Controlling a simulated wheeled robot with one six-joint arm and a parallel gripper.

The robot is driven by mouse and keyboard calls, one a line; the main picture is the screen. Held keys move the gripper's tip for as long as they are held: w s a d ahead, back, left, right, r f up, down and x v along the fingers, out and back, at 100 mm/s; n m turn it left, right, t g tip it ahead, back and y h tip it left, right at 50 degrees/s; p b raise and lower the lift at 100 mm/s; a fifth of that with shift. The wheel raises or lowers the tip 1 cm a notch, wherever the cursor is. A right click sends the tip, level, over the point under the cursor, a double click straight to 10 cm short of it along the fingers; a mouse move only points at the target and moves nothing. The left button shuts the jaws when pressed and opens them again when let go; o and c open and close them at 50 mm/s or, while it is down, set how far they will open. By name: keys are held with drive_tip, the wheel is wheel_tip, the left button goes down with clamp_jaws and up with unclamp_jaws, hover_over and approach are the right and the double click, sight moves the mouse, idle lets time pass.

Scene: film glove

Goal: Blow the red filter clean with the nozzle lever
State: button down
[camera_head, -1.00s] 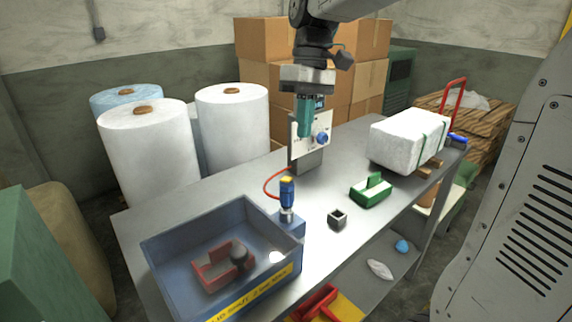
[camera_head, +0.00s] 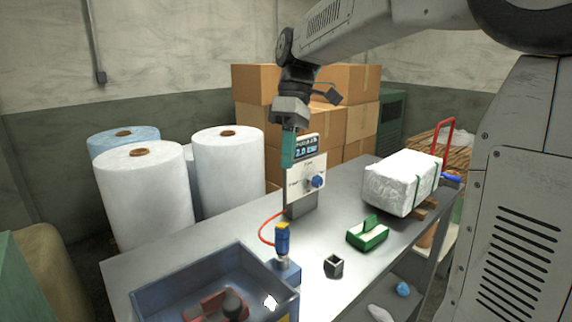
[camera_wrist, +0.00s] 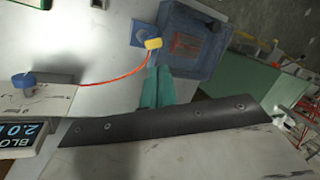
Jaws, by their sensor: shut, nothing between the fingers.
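The red filter (camera_head: 208,307) lies inside the blue-grey bin (camera_head: 167,286) at the front of the table, cut off by the lower picture edge. It also shows small in the bin in the wrist view (camera_wrist: 184,43). The nozzle (camera_head: 283,241) stands at the bin's right rim, a blue body with a yellow top; that yellow top shows in the wrist view (camera_wrist: 153,44). A red hose runs from it to the panel (camera_head: 306,178) with a blue knob (camera_head: 318,181) and a lit display. My gripper (camera_head: 288,160) has teal fingers, shut and empty, pointing down in front of the panel's left edge.
A green block with an upright fin (camera_head: 368,234) and a small dark open box (camera_head: 334,265) sit on the table (camera_head: 235,236). A white wrapped bale (camera_head: 400,182) stands at the right. White rolls (camera_head: 230,168) and cardboard boxes (camera_head: 347,125) stand behind.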

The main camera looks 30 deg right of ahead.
sight(281, 226)
drive_tip(key=x, duration=1.1)
drive_tip(key=shift+s+a+f, duration=0.1)
drive_tip(key=shift+f, duration=0.15)
